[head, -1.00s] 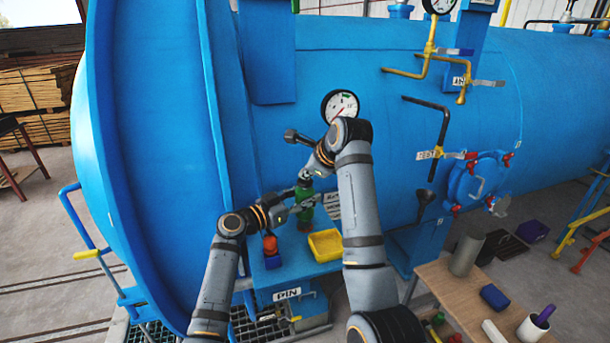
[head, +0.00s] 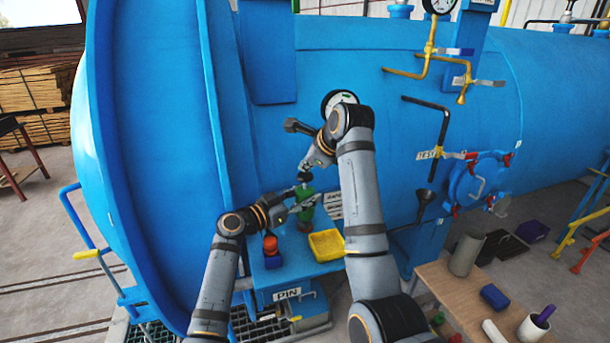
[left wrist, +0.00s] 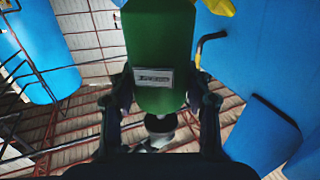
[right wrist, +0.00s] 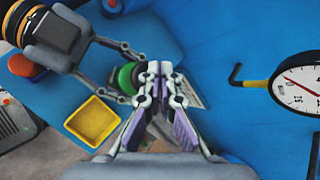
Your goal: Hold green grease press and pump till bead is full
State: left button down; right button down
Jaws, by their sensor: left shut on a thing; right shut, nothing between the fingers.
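The green grease press (head: 305,208) stands upright in front of the blue vessel in the head view. My left gripper (head: 298,205) is shut around its body from the left. In the left wrist view the green body (left wrist: 160,45) with a small label sits between the fingers (left wrist: 162,95). My right gripper (head: 306,177) is shut and empty, just above the press's dark top. In the right wrist view the closed fingertips (right wrist: 153,75) overlap the press (right wrist: 127,79); I cannot tell whether they touch it. No grease bead can be made out.
A yellow tray (head: 326,246) and a red-orange knob (head: 270,245) on a blue base are beside the press on the blue shelf. A round gauge (head: 338,98) is behind my right arm. A wooden table (head: 440,280) with containers stands at the lower right.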

aim_at(307, 176)
jog(key=shift+r, duration=0.3)
jog(key=shift+r, duration=2.5)
pick_arm(q)
jog(key=c, duration=0.5)
grip_release()
jog(key=v, duration=1.2)
